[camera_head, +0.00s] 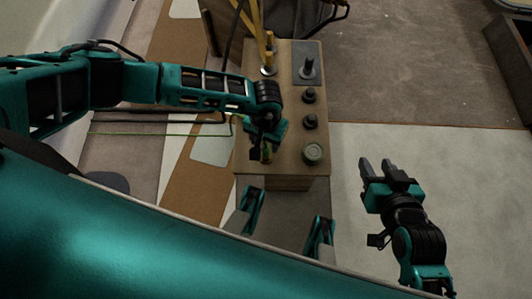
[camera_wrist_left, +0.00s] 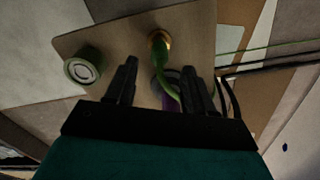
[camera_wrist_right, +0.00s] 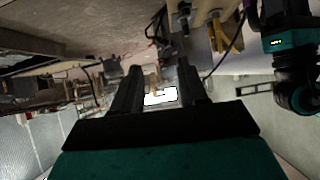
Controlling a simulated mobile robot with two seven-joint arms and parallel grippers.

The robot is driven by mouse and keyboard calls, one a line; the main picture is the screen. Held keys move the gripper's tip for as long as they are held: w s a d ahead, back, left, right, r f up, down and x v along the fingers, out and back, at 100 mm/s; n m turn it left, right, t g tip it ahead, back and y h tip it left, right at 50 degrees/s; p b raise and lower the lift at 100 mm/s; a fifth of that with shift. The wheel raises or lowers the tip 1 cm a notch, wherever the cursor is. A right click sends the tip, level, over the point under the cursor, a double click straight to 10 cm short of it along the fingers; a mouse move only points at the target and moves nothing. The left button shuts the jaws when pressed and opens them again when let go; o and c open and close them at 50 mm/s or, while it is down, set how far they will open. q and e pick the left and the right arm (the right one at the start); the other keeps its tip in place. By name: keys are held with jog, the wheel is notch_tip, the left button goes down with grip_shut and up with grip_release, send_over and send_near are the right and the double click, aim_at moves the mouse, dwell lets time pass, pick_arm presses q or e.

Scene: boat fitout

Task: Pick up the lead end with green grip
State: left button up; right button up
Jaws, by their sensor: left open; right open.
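The lead end with green grip (camera_wrist_left: 159,52) stands in a brass socket near the edge of a wooden panel (camera_head: 285,160). Its green cable curves back between the fingers of my left gripper (camera_wrist_left: 160,76) in the left wrist view. The left gripper is open, with the green grip just ahead of its fingertips and apart from them. In the head view, the left gripper (camera_head: 264,148) is above the panel's near left corner and partly hides the lead end (camera_head: 266,155). My right gripper (camera_head: 376,170) is open and empty, right of the panel.
A round pale-topped knob (camera_head: 312,152) stands close beside the lead end. Black knobs (camera_head: 310,121) and a dark switch (camera_head: 308,68) are farther up the panel, with yellow posts (camera_head: 268,55) at its far left. Thin cables (camera_head: 150,134) run off left. Pale floor (camera_head: 440,160) lies clear at right.

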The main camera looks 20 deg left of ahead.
aim_at(265, 148)
pick_arm(q)
notch_tip(265, 148, down, 7)
jog(key=shift+w+r+b, duration=0.1)
jog(key=shift+r+b, duration=0.05)
jog(key=shift+b, duration=1.1)
grip_shut()
